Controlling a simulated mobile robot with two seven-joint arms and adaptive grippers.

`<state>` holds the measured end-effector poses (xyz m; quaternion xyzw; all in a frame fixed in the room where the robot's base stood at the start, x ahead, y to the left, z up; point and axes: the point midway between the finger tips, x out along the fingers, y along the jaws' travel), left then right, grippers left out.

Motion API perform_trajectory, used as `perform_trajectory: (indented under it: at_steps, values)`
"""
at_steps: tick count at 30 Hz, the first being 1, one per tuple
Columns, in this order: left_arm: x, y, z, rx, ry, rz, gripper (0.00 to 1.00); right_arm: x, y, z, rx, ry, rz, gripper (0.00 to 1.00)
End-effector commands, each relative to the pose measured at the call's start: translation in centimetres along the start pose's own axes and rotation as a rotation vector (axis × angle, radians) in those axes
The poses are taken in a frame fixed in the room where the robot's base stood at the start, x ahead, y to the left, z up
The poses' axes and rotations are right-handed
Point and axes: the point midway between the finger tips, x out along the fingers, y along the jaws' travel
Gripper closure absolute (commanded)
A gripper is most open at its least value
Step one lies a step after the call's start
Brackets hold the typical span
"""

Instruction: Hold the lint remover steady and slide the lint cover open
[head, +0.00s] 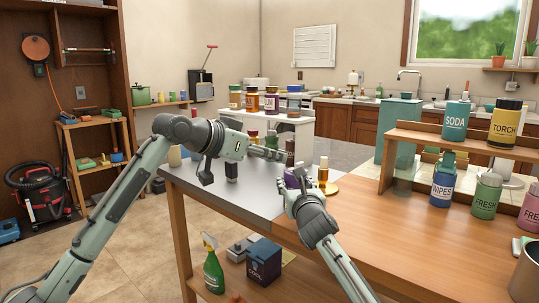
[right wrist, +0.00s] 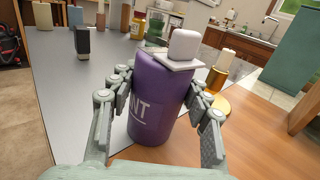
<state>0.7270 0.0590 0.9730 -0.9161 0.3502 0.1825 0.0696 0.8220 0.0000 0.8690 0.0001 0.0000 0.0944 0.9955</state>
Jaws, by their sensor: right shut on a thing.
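The lint remover is a purple cylinder (right wrist: 155,100) with white lettering, of which "NT" shows, in the right wrist view. A white plate and a white rounded block (right wrist: 184,46) sit on its top. My right gripper (right wrist: 160,95) has a finger on each side of the body and is shut on it. In the head view only a little purple of the lint remover (head: 292,180) shows at my right gripper (head: 297,190). My left gripper (head: 272,153) is above the table, up and left of it and apart from it. Its fingers are too small to read.
A black bottle (head: 231,172) stands on the grey mat (head: 200,180) to the left. A gold item on a round base (head: 323,178) is close right of the lint remover. A wooden shelf (head: 440,145) with labelled bottles stands at right.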

Motion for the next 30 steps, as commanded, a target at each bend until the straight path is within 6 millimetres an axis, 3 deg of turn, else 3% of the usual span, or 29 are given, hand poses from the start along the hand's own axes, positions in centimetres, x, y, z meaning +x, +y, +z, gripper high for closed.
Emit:
perform_trajectory:
  at_steps: [5,6,12,23,30]
  values:
    - [0.0,0.0,0.0,0.000,0.000,0.000,0.69,0.0,0.0,0.0,0.000,0.001,0.000,0.78]
    - [0.0,0.0,0.0,0.000,0.000,0.000,0.69,0.0,0.0,0.0,0.000,0.001,0.000,0.51]
    - [0.1,0.0,0.0,0.000,0.001,0.000,0.69,0.0,0.0,0.0,0.000,0.000,0.000,0.28]
    - [0.1,0.0,0.0,0.000,0.001,0.000,0.69,-0.4,-0.1,0.0,-0.001,-0.001,-0.001,0.28]
    - [0.1,0.0,0.0,0.000,0.001,0.000,0.69,-4.4,-0.1,-0.1,-0.004,-0.001,0.001,0.28]
